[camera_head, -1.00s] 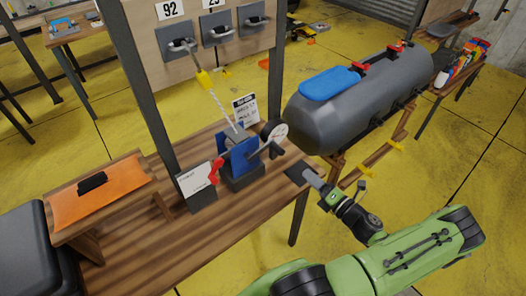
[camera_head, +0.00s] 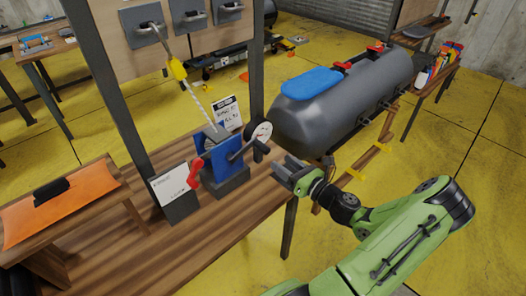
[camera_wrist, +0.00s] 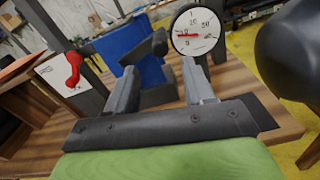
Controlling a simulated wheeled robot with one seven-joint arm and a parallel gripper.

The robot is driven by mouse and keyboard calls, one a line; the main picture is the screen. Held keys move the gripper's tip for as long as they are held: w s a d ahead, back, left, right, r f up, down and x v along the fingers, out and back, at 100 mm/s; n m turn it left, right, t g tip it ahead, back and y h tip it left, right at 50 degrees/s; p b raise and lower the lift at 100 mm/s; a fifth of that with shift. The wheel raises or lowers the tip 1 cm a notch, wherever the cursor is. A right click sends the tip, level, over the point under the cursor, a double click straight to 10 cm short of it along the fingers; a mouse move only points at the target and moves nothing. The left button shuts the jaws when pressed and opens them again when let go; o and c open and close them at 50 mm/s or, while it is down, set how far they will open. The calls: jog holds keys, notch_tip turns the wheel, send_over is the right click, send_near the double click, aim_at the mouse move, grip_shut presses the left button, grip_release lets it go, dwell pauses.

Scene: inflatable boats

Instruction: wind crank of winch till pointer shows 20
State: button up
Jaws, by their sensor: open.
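The winch (camera_head: 222,162) has a blue frame on a dark base and stands on the wooden bench. Its crank (camera_head: 244,149) is a grey arm with a dark knob; the dark knob (camera_wrist: 160,42) also shows in the wrist view. A round white dial (camera_head: 262,132) stands beside it. A red lever (camera_head: 194,173) is on the winch's left. My gripper (camera_head: 283,170) is open and empty, right of the crank and apart from it.
A white rope with a yellow fitting (camera_head: 177,69) runs up from the winch to a board with hooks. A sign (camera_head: 174,190) stands left of the winch. A grey inflatable boat (camera_head: 345,105) lies close behind my gripper. The front of the bench (camera_head: 235,205) is clear.

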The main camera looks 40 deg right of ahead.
aim_at(268, 152)
jog(key=w, duration=0.9)
jog(key=shift+w+a, duration=0.1)
jog(key=shift+w, duration=0.3)
jog(key=shift+c, duration=0.2)
grip_shut()
